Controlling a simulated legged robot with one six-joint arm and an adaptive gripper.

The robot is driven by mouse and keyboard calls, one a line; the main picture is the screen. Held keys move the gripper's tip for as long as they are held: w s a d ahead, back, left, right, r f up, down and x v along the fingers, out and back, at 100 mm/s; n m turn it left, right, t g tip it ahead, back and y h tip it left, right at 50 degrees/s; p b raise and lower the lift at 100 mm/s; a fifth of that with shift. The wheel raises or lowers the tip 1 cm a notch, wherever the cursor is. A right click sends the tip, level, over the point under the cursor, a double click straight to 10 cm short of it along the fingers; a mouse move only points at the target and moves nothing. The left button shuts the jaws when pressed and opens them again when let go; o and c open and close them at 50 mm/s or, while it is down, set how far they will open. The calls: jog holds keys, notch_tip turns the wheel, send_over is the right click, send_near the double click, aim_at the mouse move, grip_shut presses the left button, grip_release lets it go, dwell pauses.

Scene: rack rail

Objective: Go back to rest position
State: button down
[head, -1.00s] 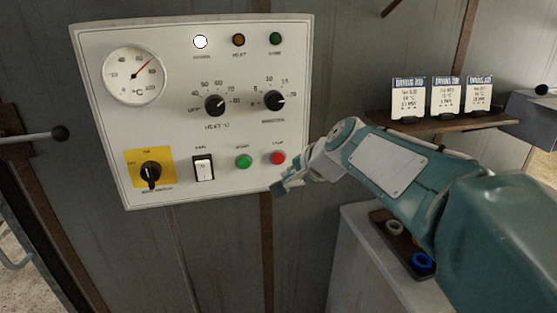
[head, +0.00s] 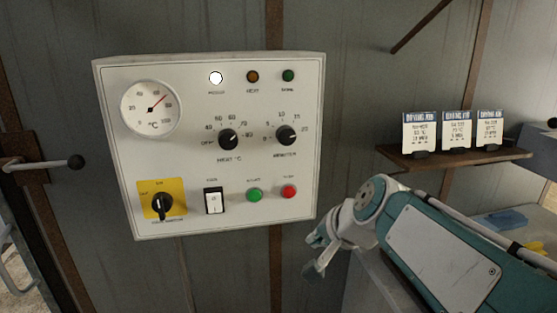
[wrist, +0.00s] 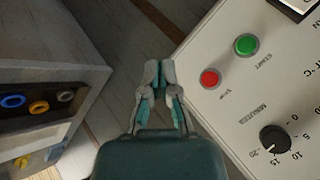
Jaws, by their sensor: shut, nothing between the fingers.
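My gripper (head: 318,256) hangs in the air in front of the wall, just right of and below the lower right corner of the white control panel (head: 240,165). In the wrist view my gripper (wrist: 160,68) is shut with its fingertips together and nothing between them. It is apart from the panel. The red button (head: 289,191) and green button (head: 254,195) sit at the panel's lower right; the red button (wrist: 209,79) is right of my fingertips in the wrist view. One white lamp (head: 216,78) is lit on the panel.
A shelf (head: 470,156) with several cards stands at the right. A grey cabinet (wrist: 75,75) holding coloured rings is left in the wrist view. A lever (head: 45,164) sticks out at the far left. The wall below the panel is clear.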

jog(key=s+d+f+n+g+h, duration=0.1)
jog(key=s+d+f+n+h, duration=0.1)
jog(key=s, duration=0.7)
jog(key=s+d+f+n+h, duration=0.2)
jog(key=s+d+f+n, duration=0.2)
jog(key=s, duration=0.5)
notch_tip(320, 180, down, 2)
jog(key=shift+d+f+g, duration=0.1)
jog(key=shift+d+g, duration=0.3)
jog(key=shift+d, duration=0.4)
